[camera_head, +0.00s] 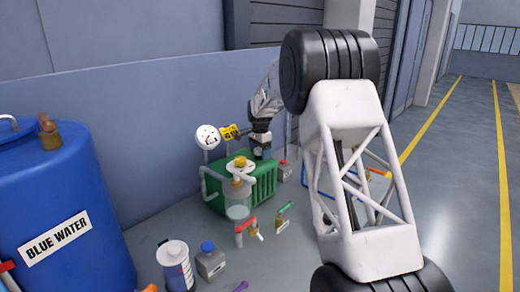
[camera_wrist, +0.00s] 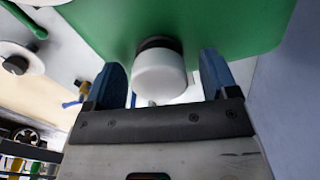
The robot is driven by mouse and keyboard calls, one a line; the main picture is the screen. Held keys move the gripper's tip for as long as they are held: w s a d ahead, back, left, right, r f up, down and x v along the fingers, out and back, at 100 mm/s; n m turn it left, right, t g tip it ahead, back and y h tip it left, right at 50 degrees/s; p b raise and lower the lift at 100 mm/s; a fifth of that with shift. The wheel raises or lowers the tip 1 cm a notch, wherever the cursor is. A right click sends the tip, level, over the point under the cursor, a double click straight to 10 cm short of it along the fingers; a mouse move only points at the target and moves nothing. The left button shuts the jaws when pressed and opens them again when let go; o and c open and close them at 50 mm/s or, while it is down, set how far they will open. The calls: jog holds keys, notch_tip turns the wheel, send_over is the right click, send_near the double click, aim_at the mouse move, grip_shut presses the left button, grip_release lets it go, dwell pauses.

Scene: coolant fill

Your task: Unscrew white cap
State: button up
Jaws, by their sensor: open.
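The white cap (camera_wrist: 160,74) is a short white cylinder on a dark neck against a green surface (camera_wrist: 235,22) in the wrist view. My gripper (camera_wrist: 160,60) is open, with one blue finger on each side of the cap. A gap shows between the cap and each finger, so it is not gripped. In the head view my gripper end (camera_head: 261,146) is over the back right of the green machine (camera_head: 263,188). I cannot make out the cap in the head view.
A white gauge (camera_head: 207,137) and yellow tag (camera_head: 230,132) stand left of my arm's end. A clear container (camera_head: 237,205) is in front of the green machine. A blue barrel (camera_head: 60,210) labelled BLUE WATER, a jug (camera_head: 175,268) and a grey bottle (camera_head: 210,262) are nearer.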

jog(key=shift+c, duration=0.5)
jog(key=c, duration=0.8)
jog(key=shift+n, duration=3.6)
